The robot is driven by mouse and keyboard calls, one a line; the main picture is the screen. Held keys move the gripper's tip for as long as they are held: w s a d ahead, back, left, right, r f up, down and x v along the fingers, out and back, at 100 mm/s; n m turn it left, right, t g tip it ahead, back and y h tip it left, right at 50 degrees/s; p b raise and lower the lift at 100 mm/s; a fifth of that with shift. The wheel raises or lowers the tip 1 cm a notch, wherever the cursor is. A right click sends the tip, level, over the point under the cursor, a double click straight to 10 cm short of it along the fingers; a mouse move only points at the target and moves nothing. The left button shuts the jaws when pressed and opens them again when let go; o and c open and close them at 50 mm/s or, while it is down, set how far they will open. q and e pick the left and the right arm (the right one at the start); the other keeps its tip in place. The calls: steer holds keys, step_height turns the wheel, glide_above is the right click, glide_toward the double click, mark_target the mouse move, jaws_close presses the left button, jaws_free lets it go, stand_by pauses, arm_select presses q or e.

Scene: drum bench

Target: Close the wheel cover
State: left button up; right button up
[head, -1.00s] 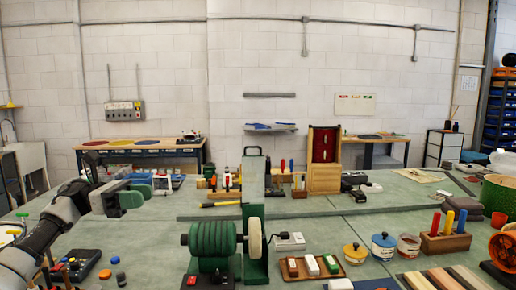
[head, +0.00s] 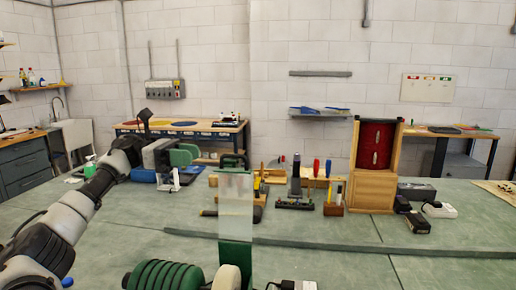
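The wheel cover (head: 236,205) is an upright, pale, see-through-looking panel above a green plate, with a dark handle frame on top. It stands raised above the machine's pale wheel (head: 227,277), beside a ribbed green drum (head: 165,275); the picture's lower edge cuts off both. My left gripper (head: 187,155), with green finger pads, is in the air to the left of the handle, apart from it in the picture. The pads overlap in this view, so the gap between them cannot be made out. My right gripper is not in view.
A tool rack (head: 295,203) with screwdrivers stands behind the cover on the right. A wooden cabinet (head: 374,190) with a red interior is further right. Black and white boxes lie right of it. The green-grey bench around the machine is mostly clear.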

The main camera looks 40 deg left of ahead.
mark_target(230, 156)
arm_select(q)
steer(key=p+x, duration=0.3)
steer(key=x, duration=0.7)
steer(key=shift+w+d+r, duration=0.1)
steer(key=shift+w+r, duration=0.05)
steer(key=shift+w+d+p, duration=0.1)
steer(key=shift+d+p, duration=0.2)
steer(key=shift+d, duration=0.05)
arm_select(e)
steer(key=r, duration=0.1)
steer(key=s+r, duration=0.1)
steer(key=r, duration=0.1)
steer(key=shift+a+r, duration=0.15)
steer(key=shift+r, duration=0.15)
arm_select(q)
jaws_close()
